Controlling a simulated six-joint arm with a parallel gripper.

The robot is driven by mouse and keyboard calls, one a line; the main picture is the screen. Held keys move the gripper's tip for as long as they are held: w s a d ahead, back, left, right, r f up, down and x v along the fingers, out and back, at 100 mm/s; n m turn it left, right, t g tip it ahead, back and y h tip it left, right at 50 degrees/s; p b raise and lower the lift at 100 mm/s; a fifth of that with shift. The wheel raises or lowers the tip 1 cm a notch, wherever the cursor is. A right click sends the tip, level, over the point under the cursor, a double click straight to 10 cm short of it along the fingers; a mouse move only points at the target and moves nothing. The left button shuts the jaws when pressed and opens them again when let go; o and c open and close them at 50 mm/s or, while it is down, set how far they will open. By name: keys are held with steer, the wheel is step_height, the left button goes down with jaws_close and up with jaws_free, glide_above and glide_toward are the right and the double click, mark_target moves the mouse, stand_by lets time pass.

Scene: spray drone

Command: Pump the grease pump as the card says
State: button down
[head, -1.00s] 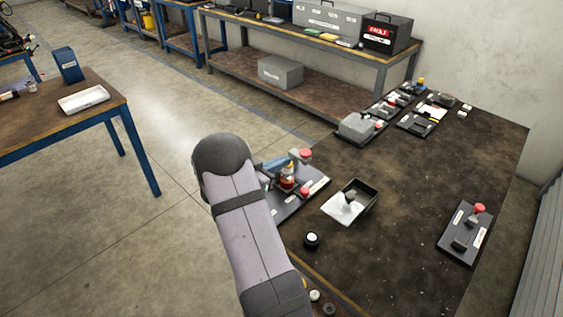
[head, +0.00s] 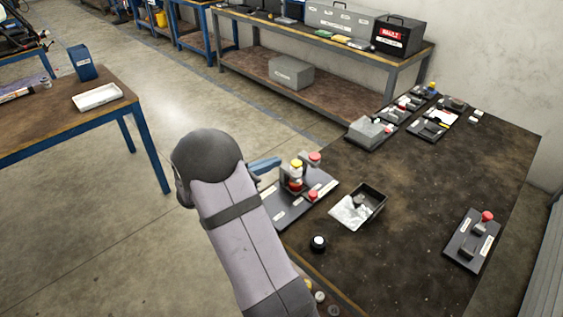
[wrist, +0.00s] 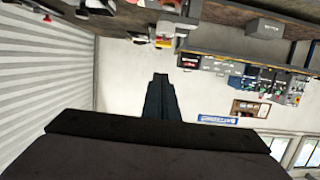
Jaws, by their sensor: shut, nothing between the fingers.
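A small unit with red and yellow caps (head: 297,178) stands on a dark base plate (head: 285,212) at the bench's left edge. I cannot tell for sure that it is the grease pump. My gripper shows as blue fingers (head: 265,165) just left of this unit, apart from it as far as I can see, partly hidden by my arm. In the wrist view my gripper (wrist: 160,80) is shut and empty, pointing toward the far wall. No card is readable; pale labels on the plates are too small to read.
A plate with a red knob (head: 474,240) lies at the bench's right. Several devices stand at the back, including a grey box (head: 369,133).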

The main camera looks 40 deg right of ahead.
steer(key=shift+v, duration=0.8)
stand_by(0.6)
